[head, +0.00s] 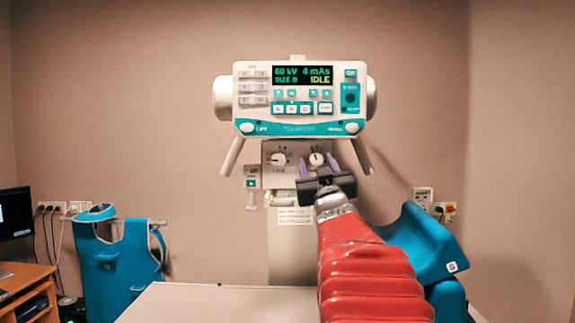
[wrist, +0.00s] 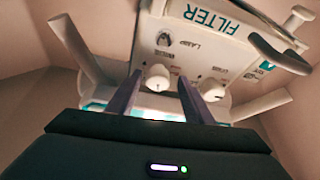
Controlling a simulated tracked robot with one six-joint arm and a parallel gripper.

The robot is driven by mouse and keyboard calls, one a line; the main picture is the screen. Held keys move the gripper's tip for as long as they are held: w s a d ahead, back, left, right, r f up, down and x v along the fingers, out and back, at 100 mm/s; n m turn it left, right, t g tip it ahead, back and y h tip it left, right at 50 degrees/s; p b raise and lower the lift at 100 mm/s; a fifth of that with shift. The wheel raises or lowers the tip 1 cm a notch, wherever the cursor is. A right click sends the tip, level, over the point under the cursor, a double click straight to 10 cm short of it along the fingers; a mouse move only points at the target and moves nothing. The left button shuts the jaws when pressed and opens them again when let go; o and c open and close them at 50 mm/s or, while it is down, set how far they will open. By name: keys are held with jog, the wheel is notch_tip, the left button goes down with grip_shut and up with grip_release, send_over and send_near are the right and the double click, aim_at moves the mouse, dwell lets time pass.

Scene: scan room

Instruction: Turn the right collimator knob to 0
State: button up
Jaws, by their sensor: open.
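The right collimator knob (head: 317,158) is a pale round knob on the collimator panel under the control head. Its grip bar looks roughly upright, but its scale is too small to read. My gripper (head: 318,165) is open, with one purple finger on each side of this knob in the head view. In the wrist view, which is turned over, the same knob (wrist: 158,78) shows between the fingertips of my gripper (wrist: 160,82). I cannot tell whether they touch it. The left collimator knob (head: 278,159) is to the left; it also shows in the wrist view (wrist: 211,89), outside the fingers.
The control head (head: 300,108) above shows 60 kV, 4 mAs, SIZE B and IDLE. Two slanted handles (head: 232,156) flank the panel. A pale table top (head: 220,303) lies below. A teal apron (head: 118,265) hangs at left, and a teal chair-like form (head: 425,245) stands at right.

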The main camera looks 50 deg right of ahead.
jog(key=shift+s, duration=0.15)
jog(key=shift+c, duration=0.2)
jog(key=c, duration=1)
jog(key=shift+d+n+t+y, duration=0.1)
jog(key=shift+n+t+y, duration=0.2)
jog(key=shift+n, duration=0.4)
jog(key=n+y, duration=0.2)
jog(key=n, duration=0.2)
jog(key=n+t+y, duration=0.1)
jog(key=n+y, duration=0.1)
jog(key=n, duration=0.2)
jog(key=shift+s+r, duration=0.1)
jog(key=n+y, duration=0.1)
jog(key=n, duration=0.2)
jog(key=n+g+y, duration=0.1)
jog(key=n, duration=0.1)
jog(key=shift+d+r+n, duration=0.1)
jog(key=shift+n, duration=0.3)
jog(key=shift+n+g+y, duration=0.4)
jog(key=shift+n, duration=0.7)
jog(key=o, duration=1)
